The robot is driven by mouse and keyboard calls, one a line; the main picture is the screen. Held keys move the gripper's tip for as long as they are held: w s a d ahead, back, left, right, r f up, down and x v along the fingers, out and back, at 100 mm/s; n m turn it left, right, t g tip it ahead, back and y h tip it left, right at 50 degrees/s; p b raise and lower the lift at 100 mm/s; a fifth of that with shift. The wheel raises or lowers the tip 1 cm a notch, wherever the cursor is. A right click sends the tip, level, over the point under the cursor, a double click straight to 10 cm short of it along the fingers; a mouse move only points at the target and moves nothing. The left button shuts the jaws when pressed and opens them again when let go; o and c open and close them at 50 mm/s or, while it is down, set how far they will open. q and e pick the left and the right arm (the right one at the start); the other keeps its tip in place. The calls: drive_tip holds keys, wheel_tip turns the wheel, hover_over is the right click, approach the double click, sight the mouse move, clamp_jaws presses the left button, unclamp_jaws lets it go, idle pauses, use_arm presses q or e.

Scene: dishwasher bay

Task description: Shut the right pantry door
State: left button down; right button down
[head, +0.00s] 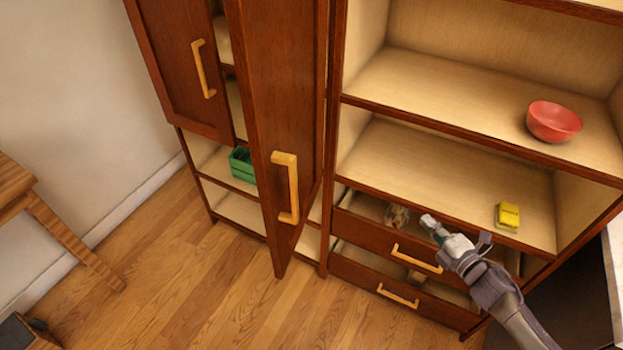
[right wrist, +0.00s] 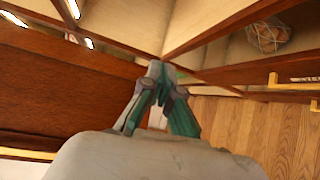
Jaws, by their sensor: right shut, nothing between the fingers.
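The right pantry door (head: 278,90) is dark red-brown wood and stands swung out from the tall cabinet. Its yellow handle (head: 287,187) faces the room. The left pantry door (head: 180,60) has a similar handle, and a gap beside it shows shelves. My right gripper (head: 430,222) is shut and empty, to the right of the right door and its handle, apart from them, in front of the drawers. Its closed fingers show in the right wrist view (right wrist: 155,72), with a dark wooden panel on the left, probably the door. My left gripper is out of view.
Two drawers stand pulled out below the open shelves; the upper drawer (head: 375,240) holds a netted round item (head: 397,216). A red bowl (head: 554,121) and a yellow box (head: 507,216) sit on shelves. A green crate (head: 242,165) is inside the pantry. A wooden table (head: 60,225) stands left; floor between is clear.

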drive_tip(key=a+r+n+y, duration=0.4)
drive_tip(key=r+n, duration=0.3)
drive_tip(key=r, duration=0.3)
drive_tip(key=s+a+r+n+g+y+b, duration=0.2)
drive_tip(key=s+a+r+n+g+y, duration=0.35)
drive_tip(key=a+r+n, duration=0.45)
drive_tip(key=n+g+y+p, duration=0.2)
drive_tip(key=n+g+p, duration=0.2)
drive_tip(key=n+p, duration=0.45)
approach(296, 174)
drive_tip(key=shift+n+t, duration=0.25)
drive_tip(key=shift+n, duration=0.1)
drive_tip(key=x, duration=0.6)
drive_tip(key=shift+a+r, duration=0.15)
drive_tip(key=shift+r, duration=0.05)
drive_tip(key=shift+w+a+f, duration=0.15)
drive_tip(key=shift+a+f, duration=0.1)
drive_tip(key=shift+a, duration=0.3)
